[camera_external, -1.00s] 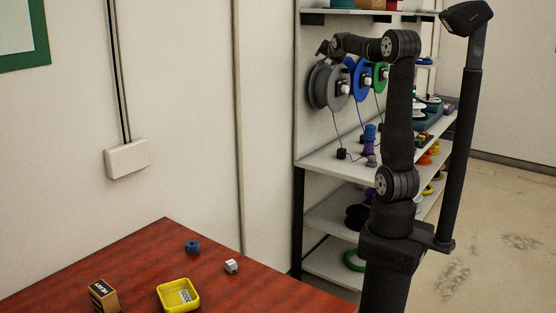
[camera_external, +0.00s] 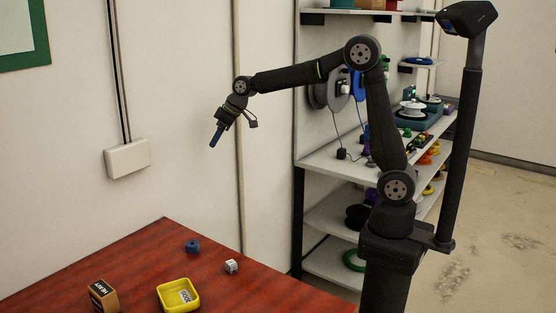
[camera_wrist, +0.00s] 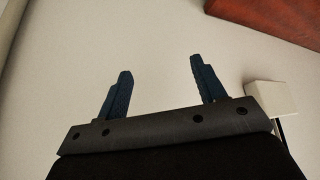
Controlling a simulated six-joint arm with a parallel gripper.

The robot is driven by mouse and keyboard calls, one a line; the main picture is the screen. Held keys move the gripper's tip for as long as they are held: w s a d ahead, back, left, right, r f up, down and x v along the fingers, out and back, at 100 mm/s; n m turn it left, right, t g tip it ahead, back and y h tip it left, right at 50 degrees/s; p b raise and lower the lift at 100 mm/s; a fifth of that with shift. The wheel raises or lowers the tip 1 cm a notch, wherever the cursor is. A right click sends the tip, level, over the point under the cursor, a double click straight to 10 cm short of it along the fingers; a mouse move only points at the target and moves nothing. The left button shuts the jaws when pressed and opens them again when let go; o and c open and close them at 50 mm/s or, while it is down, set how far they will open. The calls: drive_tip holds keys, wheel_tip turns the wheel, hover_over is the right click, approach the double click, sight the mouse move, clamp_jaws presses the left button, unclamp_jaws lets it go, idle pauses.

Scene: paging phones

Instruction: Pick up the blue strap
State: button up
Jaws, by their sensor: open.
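The blue strap (camera_external: 192,246) looks like a small dark blue bundle lying on the red-brown table (camera_external: 235,292), near its back edge. It is too small to make out its form. My gripper (camera_external: 215,138) is in the air in front of the wall, well above the table and above and right of the strap in the picture. In the wrist view my gripper (camera_wrist: 160,72) shows two blue fingers apart with nothing between them. The strap does not show in that view.
A white cube (camera_external: 231,266), a yellow tray (camera_external: 164,304) with a labelled item, and a brown box (camera_external: 103,296) stand on the table. A white wall box (camera_external: 127,158) is behind. Shelves (camera_external: 325,157) with spools and small things stand at right.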

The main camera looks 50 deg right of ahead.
drive_tip(key=s+a+f+n+g+y, duration=0.1)
drive_tip(key=s+a+f+n, duration=0.15)
drive_tip(key=a, duration=0.35)
drive_tip(key=s+a+f+n+g, duration=0.1)
drive_tip(key=s+a+n, duration=0.1)
drive_tip(key=s+a, duration=0.25)
drive_tip(key=n+g, duration=0.2)
drive_tip(key=n, duration=0.3)
approach(193, 243)
drive_tip(key=shift+w+a+f+m, duration=0.2)
drive_tip(key=shift+w+f, duration=0.1)
drive_tip(key=shift+f, duration=0.3)
drive_tip(key=shift+w+a+f+m, duration=0.1)
drive_tip(key=shift+w+a+f, duration=0.15)
drive_tip(key=shift+f, duration=0.3)
drive_tip(key=shift+s+x, duration=0.2)
drive_tip(key=shift+x, duration=1.35)
drive_tip(key=shift+s+x, duration=0.15)
drive_tip(key=shift+x, duration=1.45)
drive_tip(key=shift+d, duration=0.1)
drive_tip(key=c, duration=1.1)
